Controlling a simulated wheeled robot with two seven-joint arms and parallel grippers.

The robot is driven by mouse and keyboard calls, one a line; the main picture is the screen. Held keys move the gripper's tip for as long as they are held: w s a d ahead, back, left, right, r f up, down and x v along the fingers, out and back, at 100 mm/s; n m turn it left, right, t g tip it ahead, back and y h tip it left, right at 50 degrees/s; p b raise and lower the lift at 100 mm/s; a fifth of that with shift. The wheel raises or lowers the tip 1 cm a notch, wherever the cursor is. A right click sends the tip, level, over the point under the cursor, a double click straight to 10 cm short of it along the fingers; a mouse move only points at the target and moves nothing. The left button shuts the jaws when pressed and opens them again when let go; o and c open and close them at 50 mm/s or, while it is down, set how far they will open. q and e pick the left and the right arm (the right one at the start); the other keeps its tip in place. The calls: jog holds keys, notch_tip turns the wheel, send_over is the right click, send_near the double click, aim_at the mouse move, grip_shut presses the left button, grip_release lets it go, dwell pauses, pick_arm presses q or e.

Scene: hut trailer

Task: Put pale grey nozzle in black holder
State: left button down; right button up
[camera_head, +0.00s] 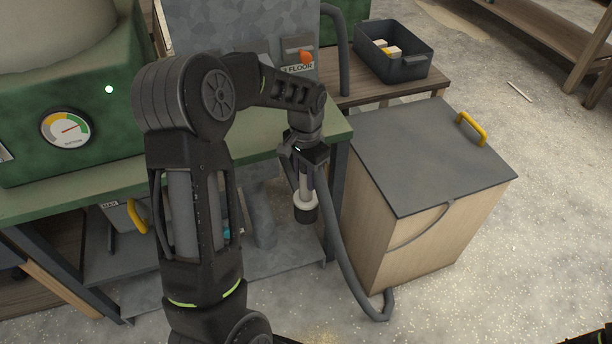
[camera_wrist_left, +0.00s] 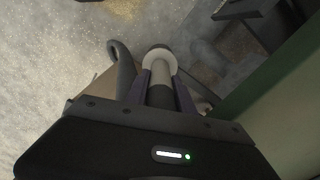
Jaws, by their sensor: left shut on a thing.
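My left gripper (camera_head: 307,170) points down beside the green bench's right front leg and is shut on the pale grey nozzle (camera_head: 306,186). The nozzle hangs nearly upright, with a wide pale ring low on it. A black cylindrical piece (camera_head: 305,214) shows directly below the ring; I cannot tell whether it is the holder or the nozzle's own end. In the left wrist view the nozzle (camera_wrist_left: 160,69) stands between the two fingers (camera_wrist_left: 160,93), its ring beyond the fingertips. I cannot pick out a separate black holder with certainty.
The green bench (camera_head: 110,198) edge is close beside my left arm. A grey hose (camera_head: 348,275) runs down next to the gripper to the floor. A wooden cabinet (camera_head: 425,165) with a dark lid stands to the right. A dark bin (camera_head: 395,62) sits behind it.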

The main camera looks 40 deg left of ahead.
pick_arm(q)
jog(key=shift+f, duration=0.1)
jog(key=c, duration=1.1)
grip_release()
jog(key=shift+r, duration=0.25)
notch_tip(320, 180, up, 12)
jog(key=shift+f+p, duration=0.1)
jog(key=shift+p, duration=0.8)
